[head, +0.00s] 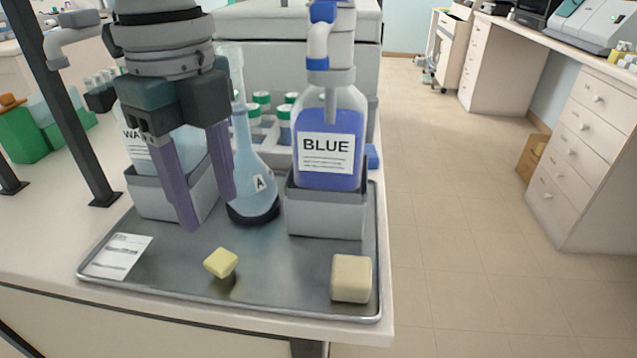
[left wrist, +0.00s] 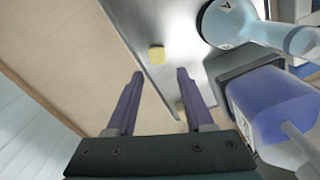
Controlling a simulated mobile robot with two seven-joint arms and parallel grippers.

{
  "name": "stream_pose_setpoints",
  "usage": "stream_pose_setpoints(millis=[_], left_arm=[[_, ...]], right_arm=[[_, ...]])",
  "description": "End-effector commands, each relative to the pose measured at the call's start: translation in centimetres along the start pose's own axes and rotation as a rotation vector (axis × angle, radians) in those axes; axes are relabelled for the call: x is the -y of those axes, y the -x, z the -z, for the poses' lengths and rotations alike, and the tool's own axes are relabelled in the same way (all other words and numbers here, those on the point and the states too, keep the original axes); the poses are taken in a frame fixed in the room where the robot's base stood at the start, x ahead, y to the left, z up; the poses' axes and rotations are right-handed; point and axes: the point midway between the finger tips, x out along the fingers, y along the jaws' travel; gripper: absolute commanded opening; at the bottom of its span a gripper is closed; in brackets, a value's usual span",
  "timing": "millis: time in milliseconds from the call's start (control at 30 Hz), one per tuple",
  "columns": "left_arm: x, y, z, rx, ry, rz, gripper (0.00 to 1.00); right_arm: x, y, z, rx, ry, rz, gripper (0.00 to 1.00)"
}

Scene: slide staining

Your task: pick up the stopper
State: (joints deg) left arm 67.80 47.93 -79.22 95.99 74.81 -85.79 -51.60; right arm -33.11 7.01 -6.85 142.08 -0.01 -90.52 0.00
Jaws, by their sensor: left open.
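A small yellow stopper (head: 221,263) lies on the front of the metal tray (head: 285,298), in front of the flask. It also shows in the left wrist view (left wrist: 156,53), just past the fingertips and roughly between them. My left gripper (head: 207,213) points down over the tray, its purple fingers apart with nothing between them. In the left wrist view the gripper (left wrist: 160,73) is open too. It appears to be above the stopper and not touching it. The flask marked A (head: 256,180) stands behind the stopper. My right gripper is not in view.
A blue bottle (head: 331,168) with a pump stands in a grey holder (head: 326,215). A beige block (head: 351,278) lies at the tray's front right. A bottle in a holder (head: 147,200) and a white label card (head: 121,256) are at left. The tray between block and stopper is clear.

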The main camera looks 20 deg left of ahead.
Motion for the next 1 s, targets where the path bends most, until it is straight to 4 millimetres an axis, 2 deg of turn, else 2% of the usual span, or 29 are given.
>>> stream_pose_setpoints(millis=[100, 333, 600, 867, 1000], left_arm=[[-0.1, -2.0, 0.0, 0.001, -0.001, -0.002, 0.53], [-0.1, -4.2, 0.0, 0.001, -0.002, -0.001, 0.53], [-0.4, -8.1, 0.0, 0.0, -0.002, 0.0, 0.53], [-0.3, -8.5, 0.0, 0.0, -0.002, 0.002, 0.53], [-0.3, -8.5, 0.0, 0.0, -0.002, 0.002, 0.4]], right_arm=[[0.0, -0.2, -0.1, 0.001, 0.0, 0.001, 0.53], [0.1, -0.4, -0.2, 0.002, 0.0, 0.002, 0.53], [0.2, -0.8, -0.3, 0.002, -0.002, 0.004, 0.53], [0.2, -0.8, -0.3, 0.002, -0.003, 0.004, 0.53], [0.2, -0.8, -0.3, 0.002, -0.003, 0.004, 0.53]])
